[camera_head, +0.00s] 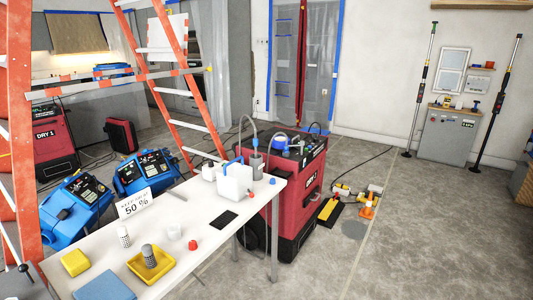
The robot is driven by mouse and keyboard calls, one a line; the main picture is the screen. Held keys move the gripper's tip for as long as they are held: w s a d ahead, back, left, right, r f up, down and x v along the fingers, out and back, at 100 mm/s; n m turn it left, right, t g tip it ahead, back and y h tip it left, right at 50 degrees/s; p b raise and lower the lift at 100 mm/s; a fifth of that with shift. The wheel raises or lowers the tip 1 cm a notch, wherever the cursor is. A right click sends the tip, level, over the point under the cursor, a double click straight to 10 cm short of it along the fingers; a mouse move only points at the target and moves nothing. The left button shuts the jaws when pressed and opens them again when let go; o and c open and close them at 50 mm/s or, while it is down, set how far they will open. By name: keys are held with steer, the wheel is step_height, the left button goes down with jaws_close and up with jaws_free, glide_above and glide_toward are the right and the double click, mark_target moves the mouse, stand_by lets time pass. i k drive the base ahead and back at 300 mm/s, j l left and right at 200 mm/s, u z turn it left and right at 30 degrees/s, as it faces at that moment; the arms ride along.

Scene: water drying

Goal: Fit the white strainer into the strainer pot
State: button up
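A small white upright cylinder with dark speckles (124,238) stands on the white table and looks like the white strainer. A similar grey cylinder (148,257) stands in a yellow tray (164,262). A small whitish cup (174,232) stands to their right, with a red cap-like piece (193,245) beside it. A grey pot with a curved hose (257,166) stands at the table's far end, beside a white jug (235,182). I cannot tell for sure which of these is the strainer pot. My gripper is not in view.
The white table (205,263) also carries a yellow sponge (75,262), a blue cloth (104,287), a black pad (225,220) and a sign (134,203). An orange ladder (18,150) rises at left. A red machine (300,190) stands behind the table. Floor at right is mostly clear.

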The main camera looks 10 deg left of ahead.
mark_target(194, 209)
steer(key=j+u, duration=0.1)
steer(key=u, duration=0.3)
steer(key=j+u, duration=0.1)
steer(key=u, duration=0.7)
